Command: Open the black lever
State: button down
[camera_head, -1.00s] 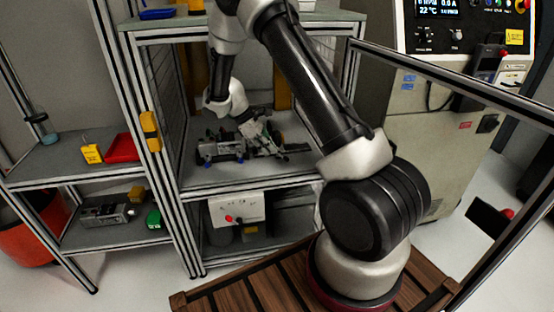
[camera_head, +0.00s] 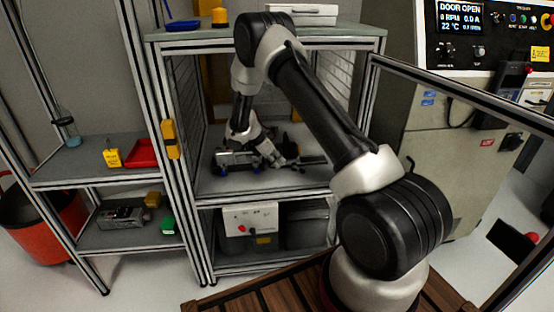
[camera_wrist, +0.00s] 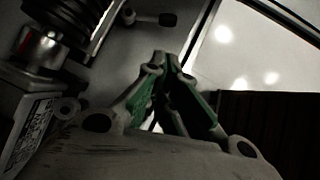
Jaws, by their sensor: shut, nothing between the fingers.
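A dark grey and white mechanism (camera_head: 232,158) with blue feet sits on the middle shelf of the framed bay. Its left part is clear, and my arm hides part of the rest. My gripper (camera_head: 281,158) is low over the mechanism's right side. Contact is unclear.
Aluminium posts and a yellow block (camera_head: 170,138) frame the bay on the left. A side shelf holds a red tray (camera_head: 142,153). A control box (camera_head: 249,219) is below. A machine with a lit display (camera_head: 460,17) stands at right. In the wrist view, a labelled housing (camera_wrist: 27,128) is close at left.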

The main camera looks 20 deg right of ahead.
aim_at(298, 168)
jog(key=x, duration=0.6)
jog(key=shift+s+d+f, duration=0.1)
jog(key=shift+d+f, duration=0.05)
jog(key=shift+d, duration=0.4)
jog(key=shift+d+f, duration=0.2)
jog(key=shift+d, duration=0.35)
jog(key=shift+d+f, duration=0.3)
jog(key=shift+d, duration=0.35)
